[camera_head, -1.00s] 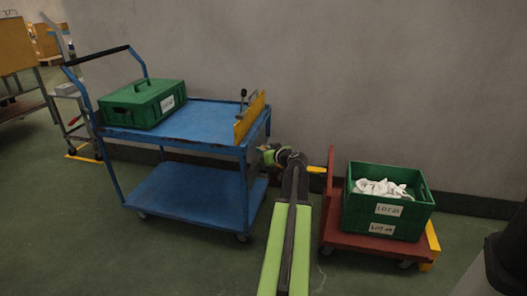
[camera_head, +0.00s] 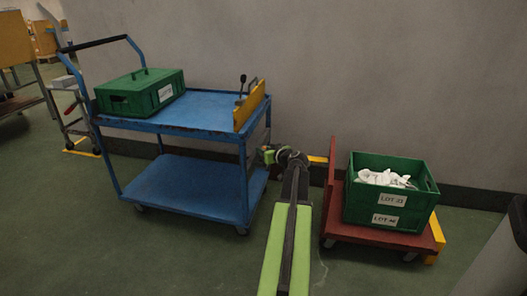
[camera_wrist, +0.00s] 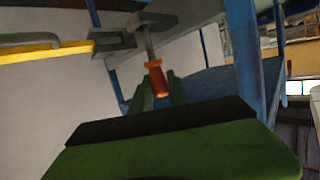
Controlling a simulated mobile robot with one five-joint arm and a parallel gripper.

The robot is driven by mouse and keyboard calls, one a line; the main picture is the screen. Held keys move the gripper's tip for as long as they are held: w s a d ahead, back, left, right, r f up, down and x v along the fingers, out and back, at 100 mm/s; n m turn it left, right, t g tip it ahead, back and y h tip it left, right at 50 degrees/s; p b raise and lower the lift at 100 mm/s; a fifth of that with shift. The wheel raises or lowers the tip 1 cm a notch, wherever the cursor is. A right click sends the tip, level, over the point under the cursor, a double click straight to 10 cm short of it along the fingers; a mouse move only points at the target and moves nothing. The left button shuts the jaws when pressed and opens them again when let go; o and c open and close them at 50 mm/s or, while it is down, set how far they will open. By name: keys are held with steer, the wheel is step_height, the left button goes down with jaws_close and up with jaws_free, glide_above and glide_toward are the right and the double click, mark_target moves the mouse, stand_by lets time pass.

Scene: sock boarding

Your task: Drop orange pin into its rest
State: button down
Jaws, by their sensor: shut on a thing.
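The orange pin (camera_wrist: 156,80) shows in the wrist view as an orange handle with a grey shank. My gripper (camera_wrist: 160,92) is shut on the handle, its green fingers just behind and beside it. The shank runs up to a grey bracket (camera_wrist: 132,40) at the inner end of a yellow bar (camera_wrist: 45,53); I cannot tell whether it sits inside the bracket. In the head view my gripper (camera_head: 268,155) is between the blue cart and the red trolley, beside the yellow bar (camera_head: 318,159). The pin is too small to make out there. I cannot identify its rest.
The blue cart (camera_head: 195,112) stands left with a green case (camera_head: 140,95) and a yellow plate (camera_head: 250,106) on top. The red trolley (camera_head: 375,235) at right carries a green crate (camera_head: 385,208) of white cloth. A wall is close behind; floor is clear in front.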

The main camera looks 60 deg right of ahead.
steer(key=shift+f+b, duration=1.8)
steer(key=shift+f, duration=0.15)
steer(key=c, duration=1.2)
jaws_free()
steer(key=p+v, duration=0.5)
steer(key=v, duration=1.2)
steer(key=shift+s+r, duration=0.1)
steer(key=shift+s, duration=0.1)
